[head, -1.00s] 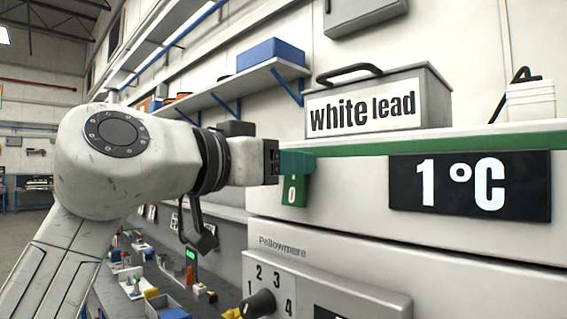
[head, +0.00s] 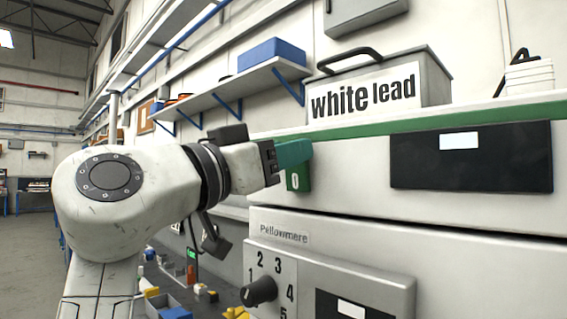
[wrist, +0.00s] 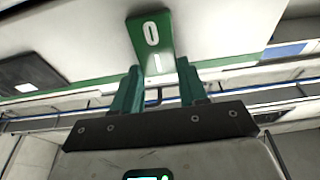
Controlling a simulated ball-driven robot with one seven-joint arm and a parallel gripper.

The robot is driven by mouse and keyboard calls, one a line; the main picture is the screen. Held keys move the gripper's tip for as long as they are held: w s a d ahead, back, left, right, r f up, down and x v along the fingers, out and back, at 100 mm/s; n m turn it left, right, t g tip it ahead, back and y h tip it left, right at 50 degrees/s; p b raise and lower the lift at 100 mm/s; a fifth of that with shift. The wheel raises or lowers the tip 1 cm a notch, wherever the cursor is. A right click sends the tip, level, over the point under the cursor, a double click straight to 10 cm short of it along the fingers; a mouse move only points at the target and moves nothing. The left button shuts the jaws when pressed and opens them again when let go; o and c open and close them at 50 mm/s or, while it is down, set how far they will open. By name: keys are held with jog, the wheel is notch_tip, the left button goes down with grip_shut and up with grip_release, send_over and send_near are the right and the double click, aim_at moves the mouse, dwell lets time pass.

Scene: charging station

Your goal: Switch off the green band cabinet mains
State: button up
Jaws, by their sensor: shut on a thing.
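The white cabinet with the green band (head: 430,122) is on the right in the head view. Its green mains switch (head: 299,180) shows a white 0 at the band's left end. In the wrist view the switch (wrist: 151,36) shows 0 and I. My gripper (head: 293,152), with green fingers, is at the switch and shut on it; the wrist view shows the fingers (wrist: 157,88) on either side of its narrow end. The exact contact is partly hidden. The cabinet's black display (head: 420,165) shows no reading, only a pale rectangle.
A grey box labelled "white lead" (head: 430,85) stands on the cabinet. Below is a Pellowmere unit (head: 390,265) with a numbered black knob (head: 260,291). A shelf with a blue box (head: 271,55) is behind. Small items and bins lie on the bench (head: 165,300) below my arm.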

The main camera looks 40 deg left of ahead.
jog(key=shift+t, duration=0.3)
jog(key=o, duration=1.1)
jog(key=shift+f, duration=0.1)
jog(key=shift+c, duration=0.2)
jog(key=shift+s, duration=0.15)
jog(key=b+v, duration=0.2)
jog(key=v, duration=0.8)
jog(key=shift+s+b, duration=0.3)
jog(key=shift+b, duration=0.05)
jog(key=shift+f, duration=0.1)
